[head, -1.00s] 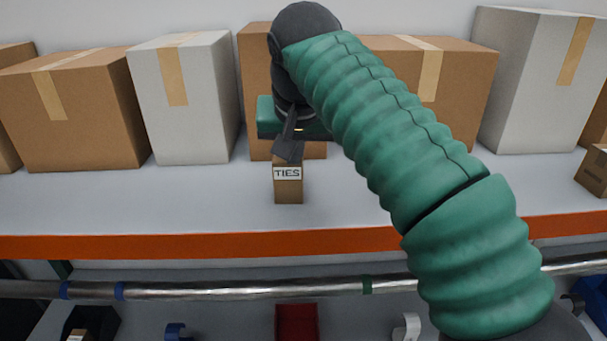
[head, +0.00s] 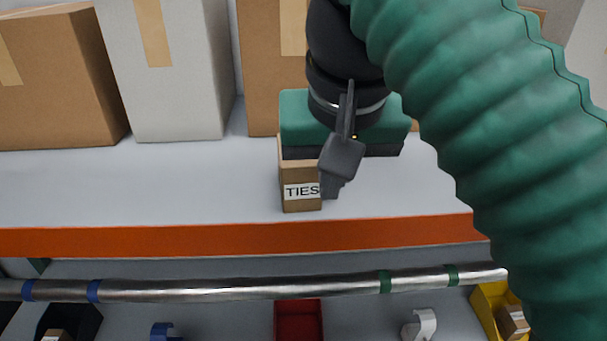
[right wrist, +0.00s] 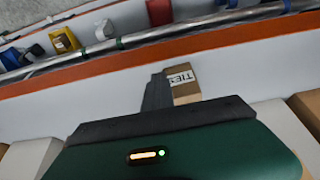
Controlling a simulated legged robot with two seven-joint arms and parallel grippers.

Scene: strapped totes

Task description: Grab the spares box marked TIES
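The spares box marked TIES (head: 300,198) is a small brown carton with a white label. It stands upright on the pale shelf (head: 150,185), close to the orange front edge. My right gripper (head: 336,185) is low over the shelf. Its dark finger is at the right side of the box, overlapping the label's right end, and its green body is behind the box. In the right wrist view the box (right wrist: 186,95) is just right of the dark finger (right wrist: 157,92). A second finger cannot be made out, nor whether the finger touches the box. My left gripper is out of view.
A large brown carton (head: 55,85) and a white carton (head: 165,75) stand behind on the left. A metal rail (head: 230,290) runs below the orange edge (head: 150,240), with a red bin (head: 298,320) and a yellow bin (head: 490,308) beneath. The shelf left of the TIES box is clear.

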